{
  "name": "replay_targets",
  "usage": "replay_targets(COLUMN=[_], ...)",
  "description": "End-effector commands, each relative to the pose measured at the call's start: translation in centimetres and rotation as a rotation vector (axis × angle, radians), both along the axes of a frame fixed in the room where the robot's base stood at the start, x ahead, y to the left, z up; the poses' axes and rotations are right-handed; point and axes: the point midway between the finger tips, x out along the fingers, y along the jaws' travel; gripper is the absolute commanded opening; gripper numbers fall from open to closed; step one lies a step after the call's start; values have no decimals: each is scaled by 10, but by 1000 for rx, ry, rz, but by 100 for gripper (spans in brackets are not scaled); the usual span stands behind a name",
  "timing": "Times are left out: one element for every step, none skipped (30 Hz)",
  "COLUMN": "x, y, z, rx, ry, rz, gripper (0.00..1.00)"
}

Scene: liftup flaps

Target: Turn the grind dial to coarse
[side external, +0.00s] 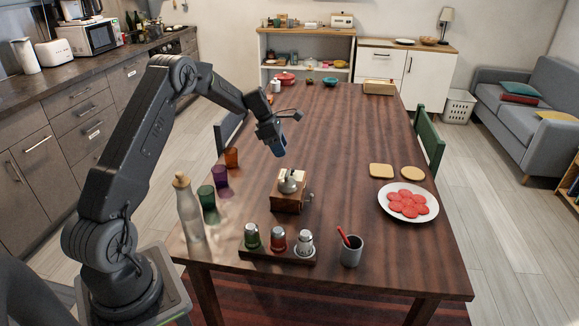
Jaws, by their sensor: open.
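A dark rack (276,256) with several shakers stands in front of the grinder. A grey cup (351,252) with a red utensil is to its right. A glass bottle (190,210) and coloured glasses (220,175) stand left. A plate of red slices (433,204) lies right. The table's middle is clear.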

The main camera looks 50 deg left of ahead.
Motion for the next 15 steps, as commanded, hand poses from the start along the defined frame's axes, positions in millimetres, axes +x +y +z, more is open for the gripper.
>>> replay_targets(x=[4,5,8,9,11,13,15,16,18,19,20,22,22,23,24], y=[-4,-5,-7,-9,-10,-12,-13,-14,-15,-16,-17,-18,-18,-19,-19], z=[-11,-17,-25,-30,-35,-42,-47,-51,-56,-59,-62,-66,-69,-70,-72], rx=[-2,-2,-1,-1,-1,-1,0,0,-1,-1,0,0,1,1,2], ry=[1,3,2,2,2,2,1,0,0,0,0,0,-1,-1,-1], rz=[-2,-2,-3,-3,-3,-3,-3,-3,-4,-4,-4,-3,-3,-3,-2], gripper=[48,48,48,48,48,48,48,48,48,48,48,48,48,48,48])
